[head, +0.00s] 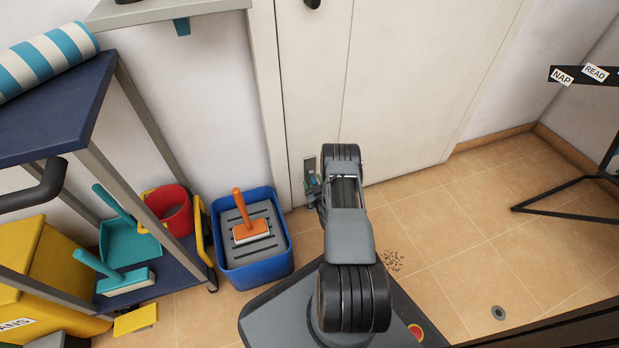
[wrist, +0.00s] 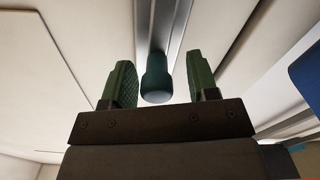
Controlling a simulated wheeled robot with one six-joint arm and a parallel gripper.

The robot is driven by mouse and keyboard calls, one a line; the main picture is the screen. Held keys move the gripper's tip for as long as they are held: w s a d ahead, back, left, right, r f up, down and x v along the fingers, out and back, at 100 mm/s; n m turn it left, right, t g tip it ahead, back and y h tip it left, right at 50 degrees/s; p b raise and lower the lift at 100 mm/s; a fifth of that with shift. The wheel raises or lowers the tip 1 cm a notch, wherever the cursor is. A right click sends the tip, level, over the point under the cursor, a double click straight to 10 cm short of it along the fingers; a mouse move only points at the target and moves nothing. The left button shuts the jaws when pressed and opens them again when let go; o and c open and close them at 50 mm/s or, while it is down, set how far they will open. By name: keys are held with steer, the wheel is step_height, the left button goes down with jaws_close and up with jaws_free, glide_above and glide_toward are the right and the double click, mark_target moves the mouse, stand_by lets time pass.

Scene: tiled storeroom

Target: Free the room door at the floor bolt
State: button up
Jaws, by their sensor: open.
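The pale room door (head: 400,75) fills the upper middle of the head view and looks shut. Its floor bolt (head: 309,163) is a grey metal strip low on the door, partly hidden by my gripper (head: 313,186). In the wrist view the bolt's rail (wrist: 172,25) runs down the picture, with a dark teal knob (wrist: 156,80) at its near end. My gripper (wrist: 160,68) is open, with one green finger on each side of the knob. Gaps show between the knob and both fingers, wider on the right.
A blue bucket (head: 261,271) with a grey grate and an orange-handled brush stands left of my arm. A black stand (head: 568,193) is at the right. Tiled floor (head: 450,225) right of my arm is mostly clear, with some dark specks.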

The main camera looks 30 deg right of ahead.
steer(key=shift+w+d, duration=0.25)
steer(key=shift+w, duration=0.45)
steer(key=shift+d, duration=0.1)
steer(key=shift+c, duration=0.5)
jaws_close()
